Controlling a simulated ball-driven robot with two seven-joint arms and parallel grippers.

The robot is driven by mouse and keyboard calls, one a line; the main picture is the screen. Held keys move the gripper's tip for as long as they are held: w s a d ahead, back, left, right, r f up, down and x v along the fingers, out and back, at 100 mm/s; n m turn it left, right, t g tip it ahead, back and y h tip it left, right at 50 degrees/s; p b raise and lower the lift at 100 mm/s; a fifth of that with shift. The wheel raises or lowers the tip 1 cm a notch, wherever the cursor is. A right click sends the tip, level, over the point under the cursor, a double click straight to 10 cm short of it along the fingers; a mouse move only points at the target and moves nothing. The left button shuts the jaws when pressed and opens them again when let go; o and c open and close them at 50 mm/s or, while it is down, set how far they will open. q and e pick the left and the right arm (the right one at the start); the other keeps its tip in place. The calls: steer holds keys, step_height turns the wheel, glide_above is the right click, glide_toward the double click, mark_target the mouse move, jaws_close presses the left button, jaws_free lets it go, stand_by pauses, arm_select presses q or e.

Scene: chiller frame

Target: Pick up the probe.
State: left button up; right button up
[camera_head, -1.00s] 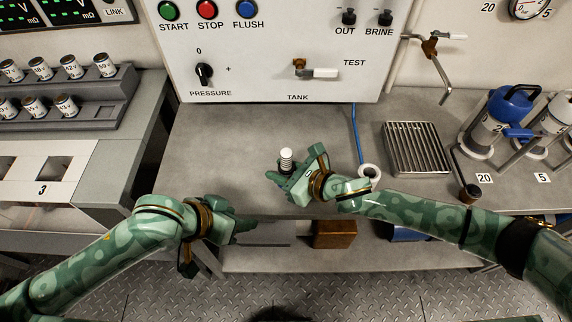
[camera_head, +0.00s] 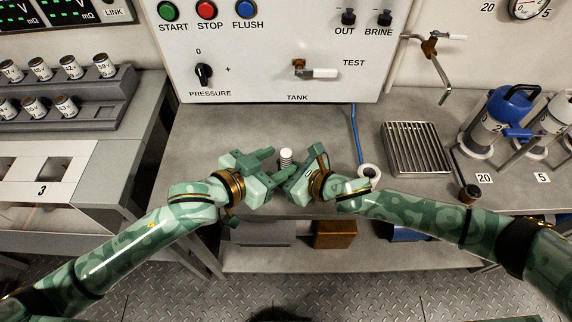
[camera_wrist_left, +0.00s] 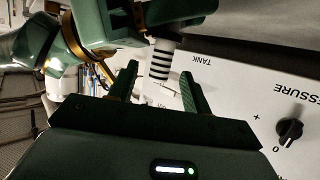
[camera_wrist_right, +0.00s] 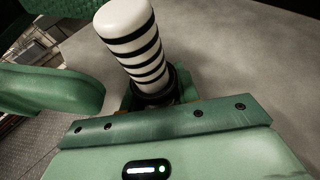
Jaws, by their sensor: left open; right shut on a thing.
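The probe, a white cylinder with black rings (camera_head: 286,157), stands upright above the grey bench below the tank panel. My right gripper (camera_head: 291,173) is shut on its dark lower part. The right wrist view shows the white, ringed part (camera_wrist_right: 131,42) rising above the jaws. My left gripper (camera_head: 268,166) is open, just left of the probe and close to the right gripper. In the left wrist view the ringed part (camera_wrist_left: 162,60) appears in the gap between the open fingers (camera_wrist_left: 160,82). The probe's lower end is hidden by the grippers.
A blue hose (camera_head: 356,135) runs down to a white ring (camera_head: 370,172) right of my right gripper. A slatted metal tray (camera_head: 417,148) and blue-topped canisters (camera_head: 497,115) stand further right. A vial rack (camera_head: 80,95) is at left. The bench behind the probe is clear.

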mark_target(282, 158)
arm_select(q)
steer(key=x, duration=0.4)
steer(key=shift+w+r, duration=0.1)
steer(key=shift+r, duration=0.15)
jaws_close()
step_height(282, 158, up, 16)
stand_by(0.5)
arm_select(e)
steer(key=o, duration=1)
steer(key=shift+o, duration=0.2)
